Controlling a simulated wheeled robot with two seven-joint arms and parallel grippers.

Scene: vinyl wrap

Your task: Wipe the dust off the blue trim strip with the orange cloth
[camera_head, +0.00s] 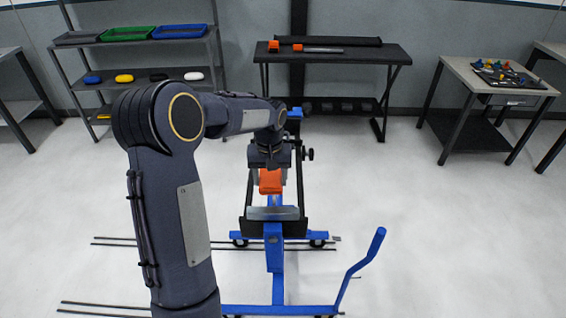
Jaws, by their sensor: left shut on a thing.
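My left gripper (269,164) is over the middle of a stand, pointing down, and is shut on the orange cloth (270,182). The cloth hangs just below the fingers. Beneath it, a long narrow piece lies on the stand, with a pale grey-blue near end (272,213); this looks like the trim strip, though its blue colour is not clear here. My gripper and the cloth hide its middle, and I cannot tell whether the cloth touches it. My right gripper is not in view.
The stand has a blue wheeled frame (276,262) with a raised handle (368,250) at right. Behind it is a black table (350,54) with orange items. A shelf (150,82) with trays stands back left, a small table (470,75) back right. The right floor is clear.

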